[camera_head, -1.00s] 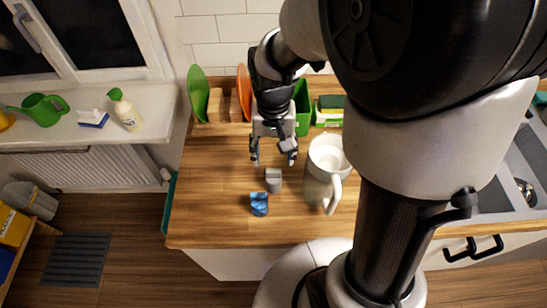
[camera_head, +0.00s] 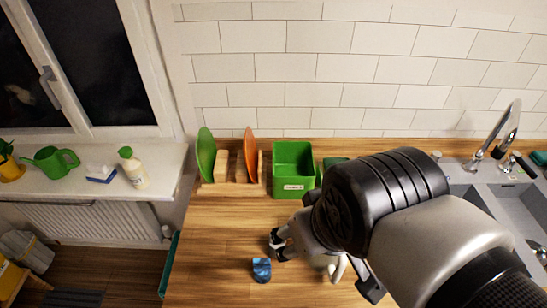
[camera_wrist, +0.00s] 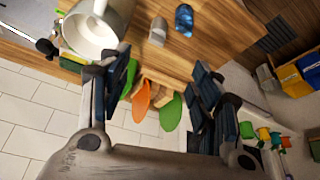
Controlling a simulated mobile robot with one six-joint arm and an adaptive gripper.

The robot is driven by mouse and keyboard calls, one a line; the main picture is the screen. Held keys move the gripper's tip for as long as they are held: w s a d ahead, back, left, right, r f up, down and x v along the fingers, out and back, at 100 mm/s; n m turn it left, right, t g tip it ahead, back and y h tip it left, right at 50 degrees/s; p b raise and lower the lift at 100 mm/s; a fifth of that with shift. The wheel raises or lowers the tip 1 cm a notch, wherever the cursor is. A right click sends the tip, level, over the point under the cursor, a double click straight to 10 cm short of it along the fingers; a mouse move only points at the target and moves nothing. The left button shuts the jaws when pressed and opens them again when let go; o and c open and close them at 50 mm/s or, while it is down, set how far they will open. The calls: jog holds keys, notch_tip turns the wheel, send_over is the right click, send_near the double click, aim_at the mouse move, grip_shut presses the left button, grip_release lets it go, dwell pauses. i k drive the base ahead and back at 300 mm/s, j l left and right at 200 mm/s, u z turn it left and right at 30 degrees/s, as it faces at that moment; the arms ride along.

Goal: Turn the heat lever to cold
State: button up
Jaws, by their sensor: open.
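No lever marked for heat or cold can be made out. A metal tap (camera_head: 508,130) stands at the sink on the right in the head view, with a small dark-tipped handle (camera_head: 525,164) beside it. Whether this is the heat lever, I cannot tell. My gripper (camera_wrist: 165,88) is open in the wrist view, its dark fingers wide apart with nothing held between them. In the head view my arm hides most of the gripper over the worktop, well left of the tap.
A white mug (camera_wrist: 88,32), a grey block (camera_wrist: 158,31) and a blue item (camera_head: 262,269) stand on the worktop near my gripper. A green bin (camera_head: 293,165) and a rack with green and orange boards (camera_head: 250,155) stand by the tiled wall. The sink basin (camera_head: 490,175) is at right.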

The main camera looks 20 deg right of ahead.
aim_at(436, 155)
jog(key=z, duration=1.75)
jog(key=l, duration=0.6)
jog(key=i+l+z, duration=0.1)
jog(key=l, duration=0.55)
jog(key=i, duration=0.5)
